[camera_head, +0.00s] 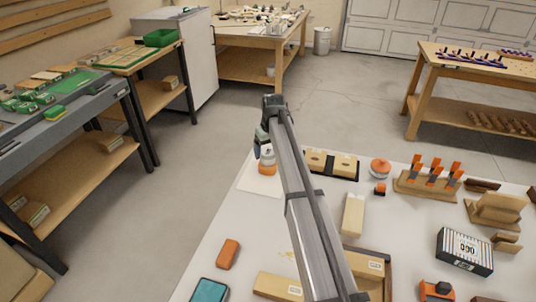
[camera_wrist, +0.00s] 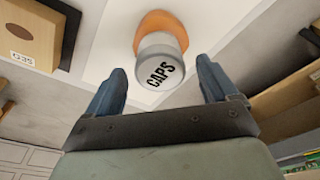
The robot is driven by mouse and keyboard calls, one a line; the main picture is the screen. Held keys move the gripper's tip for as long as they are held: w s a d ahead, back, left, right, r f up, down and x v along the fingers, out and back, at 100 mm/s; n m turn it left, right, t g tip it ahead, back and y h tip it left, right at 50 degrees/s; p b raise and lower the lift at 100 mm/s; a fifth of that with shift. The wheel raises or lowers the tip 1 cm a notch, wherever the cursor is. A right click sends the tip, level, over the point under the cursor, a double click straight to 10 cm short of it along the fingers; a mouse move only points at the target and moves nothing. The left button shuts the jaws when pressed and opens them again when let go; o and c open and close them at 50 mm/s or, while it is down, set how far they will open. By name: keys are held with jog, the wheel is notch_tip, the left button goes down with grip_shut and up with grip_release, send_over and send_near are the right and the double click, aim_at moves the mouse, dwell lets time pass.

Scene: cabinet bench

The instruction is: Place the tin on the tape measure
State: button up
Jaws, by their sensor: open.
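The tin (camera_wrist: 158,66) is a grey cylinder with a lid marked CAPS. In the wrist view it stands just beyond and between my fingertips. Its lid overlaps a rounded orange thing (camera_wrist: 158,25), probably the tape measure, and it seems to rest on top of it. In the head view the grey tin (camera_head: 267,154) shows above the orange thing (camera_head: 267,169) on a white sheet. My gripper (camera_wrist: 164,90) is open, with clear gaps on both sides of the tin. In the head view my arm hides much of the gripper.
A dark tray (camera_head: 332,174) with tan blocks sits right of the tin. An orange block (camera_head: 228,253), a teal box (camera_head: 210,290), a striped box (camera_head: 465,251) and an orange clamp rack (camera_head: 428,185) stand on the white bench. The bench edge lies close left of the sheet.

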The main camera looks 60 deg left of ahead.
aim_at(270, 154)
notch_tip(270, 154, up, 9)
jog(key=d, duration=0.1)
jog(key=shift+d+r, duration=0.15)
jog(key=shift+d, duration=0.05)
